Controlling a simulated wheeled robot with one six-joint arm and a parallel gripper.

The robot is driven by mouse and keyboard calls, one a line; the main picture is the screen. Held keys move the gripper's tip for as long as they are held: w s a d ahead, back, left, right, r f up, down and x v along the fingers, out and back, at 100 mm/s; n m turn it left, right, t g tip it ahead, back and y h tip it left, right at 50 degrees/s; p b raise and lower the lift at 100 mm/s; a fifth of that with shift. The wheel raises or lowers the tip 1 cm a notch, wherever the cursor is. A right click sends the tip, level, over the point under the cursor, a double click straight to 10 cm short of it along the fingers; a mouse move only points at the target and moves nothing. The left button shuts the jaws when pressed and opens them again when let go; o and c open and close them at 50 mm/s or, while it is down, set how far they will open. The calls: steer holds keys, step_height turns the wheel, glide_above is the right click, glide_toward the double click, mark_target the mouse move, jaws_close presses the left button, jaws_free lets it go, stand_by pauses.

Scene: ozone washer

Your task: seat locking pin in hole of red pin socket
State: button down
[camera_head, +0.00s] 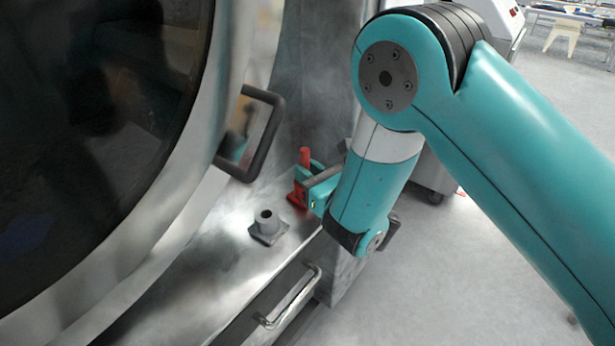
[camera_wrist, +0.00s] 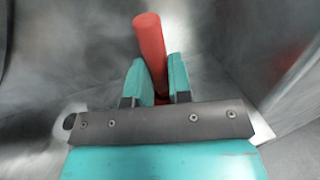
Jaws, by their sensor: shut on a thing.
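The red locking pin (camera_head: 305,156) stands about upright in the head view, its top end above my gripper. My gripper (camera_head: 307,176) is shut on the pin, with a teal finger on each side. In the wrist view the pin (camera_wrist: 150,42) rises between the fingers of my gripper (camera_wrist: 161,78). The red pin socket (camera_head: 297,198) is on the metal ledge directly below my gripper, partly covered by it. Some red, probably the socket, shows behind the fingers in the wrist view. The pin's lower end is hidden, so I cannot tell whether it is in the hole.
A grey socket (camera_head: 267,226) with a square base stands on the ledge, left of and nearer than the red one. The washer's dark door handle (camera_head: 256,138) is close by on the left. A metal handle (camera_head: 291,297) is below the ledge.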

steer(key=shift+f, duration=0.15)
steer(key=c, duration=1)
jaws_free()
steer(key=shift+c, duration=0.2)
